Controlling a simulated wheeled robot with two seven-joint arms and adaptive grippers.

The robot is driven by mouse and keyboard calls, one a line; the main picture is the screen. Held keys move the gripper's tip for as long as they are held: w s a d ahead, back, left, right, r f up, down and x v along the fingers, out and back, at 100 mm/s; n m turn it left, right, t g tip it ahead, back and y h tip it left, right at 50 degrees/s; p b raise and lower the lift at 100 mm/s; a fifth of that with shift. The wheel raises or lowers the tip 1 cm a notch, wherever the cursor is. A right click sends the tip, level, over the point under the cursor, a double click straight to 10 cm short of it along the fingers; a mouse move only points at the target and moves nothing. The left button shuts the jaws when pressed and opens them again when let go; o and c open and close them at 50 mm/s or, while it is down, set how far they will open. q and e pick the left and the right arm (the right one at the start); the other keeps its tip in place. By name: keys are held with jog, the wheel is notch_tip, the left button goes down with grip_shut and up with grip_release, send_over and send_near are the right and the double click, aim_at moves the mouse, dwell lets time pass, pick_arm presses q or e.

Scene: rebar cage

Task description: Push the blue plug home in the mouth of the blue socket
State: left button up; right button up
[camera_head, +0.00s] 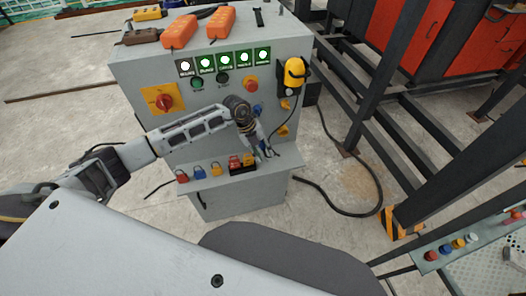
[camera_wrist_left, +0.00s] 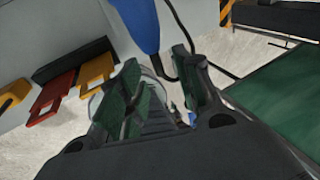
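The grey cabinet (camera_head: 230,140) has a control panel on its front, with a blue fitting (camera_head: 258,110) on the right that looks like the blue socket. My left gripper (camera_head: 263,152) is in front of the cabinet, below that fitting. In the left wrist view a blue plug body (camera_wrist_left: 137,24) lies just past the fingertips, with a dark cable at its narrow end. The fingers of my left gripper (camera_wrist_left: 163,82) stand apart, with a gap between them. The socket mouth and the plug's front end are out of sight. My right gripper is not in view.
Red, blue and yellow padlocks (camera_head: 199,172) line the cabinet's ledge. A black holder (camera_head: 243,170) with red and yellow pieces is beside my gripper. Yellow fittings (camera_head: 282,131) are right of the blue one. A black cable (camera_head: 345,212) loops on the floor toward dark steel posts (camera_head: 400,60).

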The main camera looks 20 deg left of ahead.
pick_arm(q)
jog(key=shift+w+a+r, duration=0.1)
jog(key=v, duration=0.7)
jog(key=shift+r, duration=0.15)
jog(key=shift+s, duration=0.25)
dwell(1.1)
